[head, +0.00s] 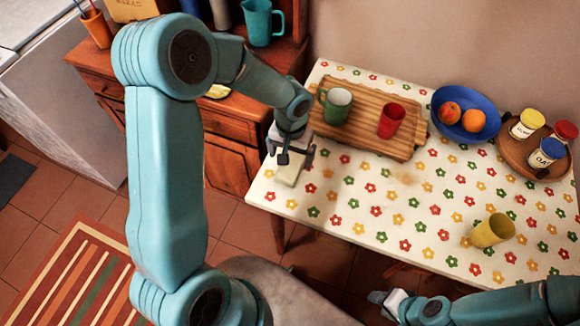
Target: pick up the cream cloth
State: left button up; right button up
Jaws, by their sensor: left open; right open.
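The cream cloth (287,176) looks like a small folded pale block on the flowered table (370,215), near its left edge. My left gripper (292,160) is open and points down right over the cloth, hiding part of it. I cannot tell whether the fingers touch it. My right gripper (380,298) is open and empty, low in front of the table's near edge, away from the cloth.
A wooden tray (365,145) with a green mug (335,106) and a red cup (391,121) lies just behind and right of the cloth. A blue fruit bowl (440,101), a round jar tray (516,152) and a tipped yellow cup (492,231) are further right. A brownish stain (403,178) marks the table.

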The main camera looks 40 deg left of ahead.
aim_at(291, 164)
pick_arm(q)
notch_tip(291, 164, down, 4)
jog(key=shift+f, duration=0.1)
jog(key=c, duration=1.1)
